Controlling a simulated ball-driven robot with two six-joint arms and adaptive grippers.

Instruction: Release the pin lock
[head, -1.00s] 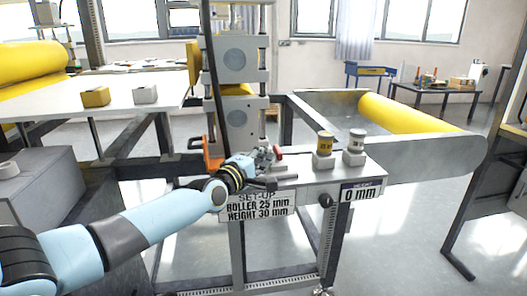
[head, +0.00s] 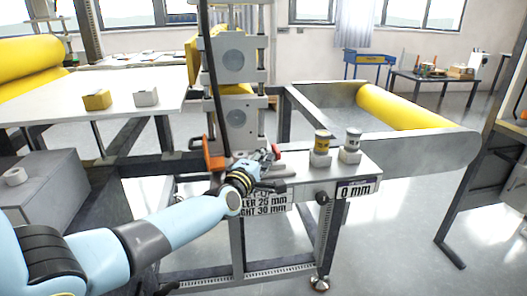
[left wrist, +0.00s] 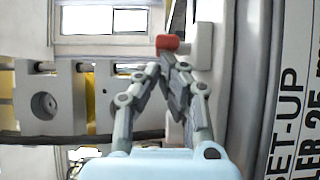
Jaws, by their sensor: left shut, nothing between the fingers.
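A small red knob (head: 277,151), which seems to be the pin lock, is at the left end of the machine's grey top plate, beside the roller stand. It also shows in the left wrist view (left wrist: 167,43) as a red block in front of a pale bracket. My left gripper (head: 266,156) is at the knob, with its fingertips just short of it or touching it; I cannot tell which. In the left wrist view the fingers (left wrist: 168,65) converge, shut and empty, right below the red knob. The pin itself is hidden. My right gripper is not in view.
An orange lever (head: 212,155) and a tall dark bar (head: 214,90) rise left of the gripper. A set-up sign (head: 268,205) hangs below, partly covered by my arm.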

